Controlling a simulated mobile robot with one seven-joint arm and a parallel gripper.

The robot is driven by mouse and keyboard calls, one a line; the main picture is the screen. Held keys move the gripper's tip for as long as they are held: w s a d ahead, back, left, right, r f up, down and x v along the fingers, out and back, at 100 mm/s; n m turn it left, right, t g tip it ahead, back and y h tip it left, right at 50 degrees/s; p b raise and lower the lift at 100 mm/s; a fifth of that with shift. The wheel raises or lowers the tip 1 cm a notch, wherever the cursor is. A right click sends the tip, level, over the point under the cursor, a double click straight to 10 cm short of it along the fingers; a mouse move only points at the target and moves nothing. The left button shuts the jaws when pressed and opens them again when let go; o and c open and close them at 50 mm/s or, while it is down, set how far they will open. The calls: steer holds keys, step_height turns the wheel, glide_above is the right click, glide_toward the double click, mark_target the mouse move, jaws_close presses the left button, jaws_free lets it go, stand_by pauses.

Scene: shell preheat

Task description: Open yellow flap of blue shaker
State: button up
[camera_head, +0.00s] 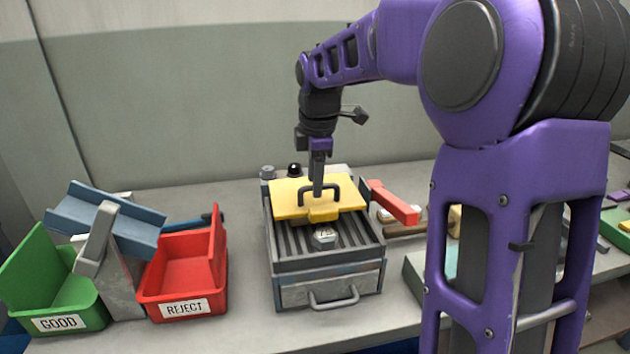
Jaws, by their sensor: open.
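The yellow flap (287,205) covers the rear part of a grey box with blue trim, which looks like the shaker (292,266). The flap has a dark arched handle (337,187) and a yellow tab at its front edge. My gripper (318,191) points straight down at the handle, with its fingertips at or just behind the handle's top bar. It is open. I cannot tell whether the fingers touch or straddle the handle. Dark ribs show in front of the flap, with a small grey marked piece (325,236) among them. A drawer-like front with a grey handle (334,298) is below.
A red bar (394,204) sticks out at the box's right. A green GOOD bin (62,300) and a red REJECT bin (187,273) stand left, with a blue chute (105,215) above them. Two knobs stand behind the box. Table between REJECT bin and box is clear.

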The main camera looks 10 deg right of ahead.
jaws_close()
stand_by(1.5)
